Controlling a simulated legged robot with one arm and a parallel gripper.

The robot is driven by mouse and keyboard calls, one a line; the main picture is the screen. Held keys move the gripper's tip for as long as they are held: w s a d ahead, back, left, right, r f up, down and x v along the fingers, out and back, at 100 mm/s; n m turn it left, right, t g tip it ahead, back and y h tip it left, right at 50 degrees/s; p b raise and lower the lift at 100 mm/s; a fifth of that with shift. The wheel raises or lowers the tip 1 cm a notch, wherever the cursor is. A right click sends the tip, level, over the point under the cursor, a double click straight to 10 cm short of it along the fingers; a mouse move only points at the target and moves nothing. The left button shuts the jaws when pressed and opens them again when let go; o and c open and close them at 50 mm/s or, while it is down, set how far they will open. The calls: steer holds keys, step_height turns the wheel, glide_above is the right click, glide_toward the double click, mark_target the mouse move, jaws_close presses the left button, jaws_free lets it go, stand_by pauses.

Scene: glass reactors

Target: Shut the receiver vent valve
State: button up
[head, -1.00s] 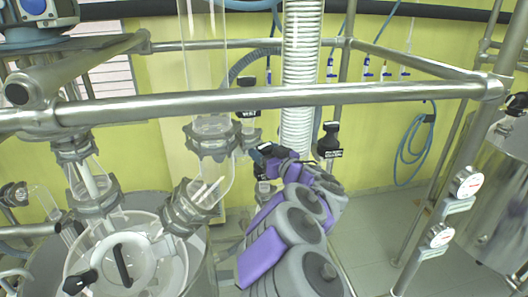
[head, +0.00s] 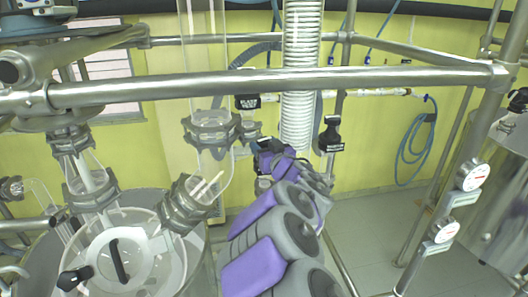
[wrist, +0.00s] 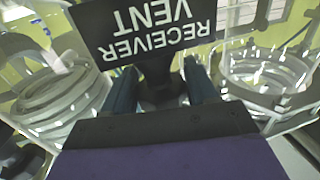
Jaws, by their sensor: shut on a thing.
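The receiver vent valve's black tag (wrist: 145,30), lettered RECEIVER VENT, shows upside down at the top of the wrist view. Below it, the dark valve handle (wrist: 160,88) stands between the two fingers of my gripper (wrist: 160,92), which is shut on it. In the head view my gripper (head: 268,150) is at the centre, beside the glassware and left of the white corrugated hose. My gripper hides the valve handle there, and I cannot tell how far the handle is turned.
A steel rail (head: 270,85) crosses above my arm. A glass vessel (head: 120,250) stands at lower left and glass joints (head: 212,132) left of my gripper. A corrugated hose (head: 300,60) hangs behind. Another black-tagged handle (head: 331,138) is to the right.

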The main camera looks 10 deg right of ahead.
steer(key=shift+a+f+m+h+b, duration=0.15)
steer(key=shift+m+h+b, duration=0.35)
steer(key=shift+h+b, duration=0.45)
steer(key=shift+d+f+m+h+b, duration=0.15)
steer(key=shift+m+h+b, duration=0.45)
steer(key=shift+b, duration=0.65)
steer(key=h+b, duration=0.1)
steer(key=b, duration=0.1)
steer(key=shift+r+m+h+b, duration=0.1)
steer(key=shift+m+h+b, duration=0.25)
steer(key=shift+m+b, duration=0.05)
steer(key=shift+r+m+h+b, duration=0.3)
steer(key=shift+h+b, duration=0.1)
steer(key=shift+b, duration=0.3)
steer(key=o, duration=0.7)
steer(key=shift+c, duration=0.2)
steer(key=shift+f, duration=0.1)
steer(key=shift+a, duration=0.1)
